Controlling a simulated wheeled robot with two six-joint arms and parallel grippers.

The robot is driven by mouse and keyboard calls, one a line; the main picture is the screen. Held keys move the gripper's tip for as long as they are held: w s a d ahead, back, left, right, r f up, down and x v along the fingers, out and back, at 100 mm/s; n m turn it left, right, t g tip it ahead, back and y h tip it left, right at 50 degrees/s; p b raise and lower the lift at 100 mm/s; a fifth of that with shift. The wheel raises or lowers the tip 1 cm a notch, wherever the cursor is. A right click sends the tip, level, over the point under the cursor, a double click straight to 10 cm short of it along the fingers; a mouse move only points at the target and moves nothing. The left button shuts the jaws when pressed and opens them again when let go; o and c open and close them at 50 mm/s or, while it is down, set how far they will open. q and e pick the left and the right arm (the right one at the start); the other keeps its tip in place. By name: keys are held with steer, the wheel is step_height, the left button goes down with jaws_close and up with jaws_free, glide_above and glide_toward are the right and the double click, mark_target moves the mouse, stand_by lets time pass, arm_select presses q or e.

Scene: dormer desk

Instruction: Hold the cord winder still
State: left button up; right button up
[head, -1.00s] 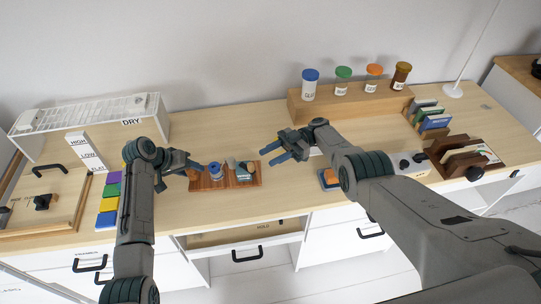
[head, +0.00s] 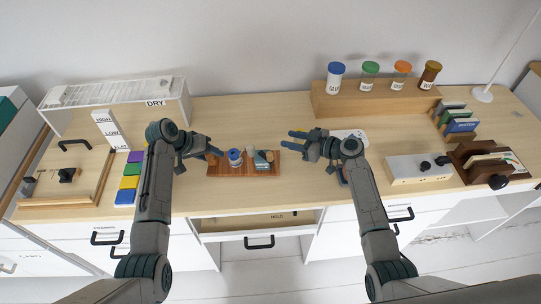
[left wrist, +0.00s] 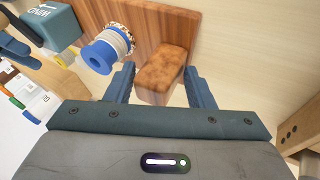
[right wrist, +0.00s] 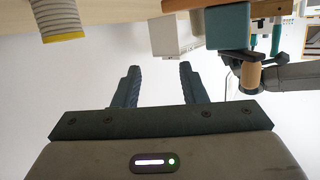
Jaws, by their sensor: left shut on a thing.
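The cord winder is a reddish wooden board (head: 230,171) on the desk, with a blue-flanged spool (head: 235,157) and a grey-teal box (head: 262,160) on it. In the left wrist view I see the blue spool (left wrist: 100,57), the box with lettering (left wrist: 55,27) and a brown wooden block (left wrist: 163,72) at the board's end. My left gripper (head: 214,152) is at the board's left end, shut on the wooden block between its fingers (left wrist: 162,85). My right gripper (head: 292,137) is open and empty, above and right of the board; its fingers stand apart in its wrist view (right wrist: 158,82).
Colored blocks (head: 129,183) and a wooden frame (head: 70,183) lie to the left. A wooden stand (head: 370,103) with capped bottles is at the back right. A white box with knobs (head: 415,168) stands right. A drawer (head: 257,225) below is partly open.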

mark_target(272, 158)
steer(key=s+d+r+t+y, duration=0.1)
steer(key=s+r+t+y, duration=0.1)
steer(key=s, duration=1.2)
steer(key=x, duration=1.1)
steer(key=shift+w+f, duration=0.15)
steer(key=shift+f, duration=0.05)
steer(key=shift+c, duration=0.2)
jaws_close()
steer(key=shift+w+d+n, duration=0.1)
steer(key=shift+n, duration=0.3)
